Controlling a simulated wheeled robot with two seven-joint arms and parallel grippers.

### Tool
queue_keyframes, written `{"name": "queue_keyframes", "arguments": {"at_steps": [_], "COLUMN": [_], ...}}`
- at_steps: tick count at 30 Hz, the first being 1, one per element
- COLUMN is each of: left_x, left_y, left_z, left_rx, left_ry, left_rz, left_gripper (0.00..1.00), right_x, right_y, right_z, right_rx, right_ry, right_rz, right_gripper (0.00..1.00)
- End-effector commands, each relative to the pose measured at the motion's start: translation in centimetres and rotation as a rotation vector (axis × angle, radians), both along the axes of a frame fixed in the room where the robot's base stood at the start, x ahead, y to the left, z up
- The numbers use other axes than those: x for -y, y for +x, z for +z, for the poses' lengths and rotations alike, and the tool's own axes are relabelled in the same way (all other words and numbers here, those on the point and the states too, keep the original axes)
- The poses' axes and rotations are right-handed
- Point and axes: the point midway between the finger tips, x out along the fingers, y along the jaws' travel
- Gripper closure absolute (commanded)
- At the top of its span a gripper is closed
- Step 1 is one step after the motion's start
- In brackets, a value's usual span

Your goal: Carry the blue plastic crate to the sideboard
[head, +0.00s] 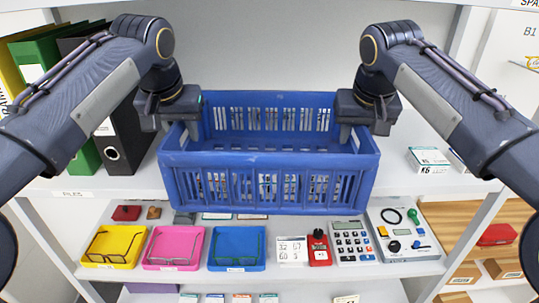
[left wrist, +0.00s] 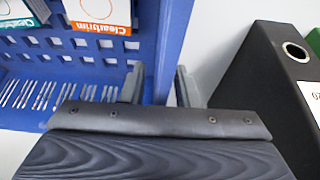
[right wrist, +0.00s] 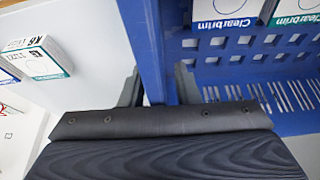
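The blue plastic crate (head: 270,158) is in the middle of the head view, its front overlapping the white shelf's front edge. Whether its base touches the shelf is hidden. Small boxes marked Clearbrim lie in it, seen in the left wrist view (left wrist: 102,14) and the right wrist view (right wrist: 224,12). My left gripper (head: 178,128) is shut on the crate's left side wall, one finger inside and one outside; it shows in the left wrist view (left wrist: 158,88). My right gripper (head: 357,131) is shut on the right side wall the same way, also in the right wrist view (right wrist: 158,88).
Black binders (head: 124,138) stand close left of the crate. Small white boxes (head: 429,158) lie on the shelf to the right. A lower shelf holds a yellow tray (head: 114,231), a pink tray (head: 174,232), a blue tray (head: 236,233) and a calculator (head: 352,241). No sideboard is recognisable.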

Motion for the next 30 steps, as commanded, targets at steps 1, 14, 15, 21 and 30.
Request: {"name": "queue_keyframes", "arguments": {"at_steps": [1,14,15,21,30], "left_x": [0.01,0.01,0.01,0.03,0.04], "left_y": [0.0,0.0,-0.01,-0.01,-0.01], "left_z": [0.01,0.03,0.04,0.05,0.07], "left_rx": [0.0,0.0,0.0,0.0,0.001], "left_ry": [0.0,0.0,0.0,0.0,-0.001], "left_rz": [0.0,0.0,0.0,-0.001,-0.001], "left_gripper": [0.79,1.0,1.0,1.0,1.0], "right_x": [-0.01,0.0,0.0,0.0,0.01], "right_y": [0.0,-0.01,-0.01,-0.01,0.01], "right_z": [0.01,0.02,0.02,0.02,0.01], "right_rx": [0.0,0.0,0.0,0.0,0.0], "right_ry": [0.0,0.0,-0.001,-0.002,-0.003], "right_rz": [0.0,0.001,0.001,0.001,0.001], "right_gripper": [0.78,1.0,1.0,1.0,1.0]}}
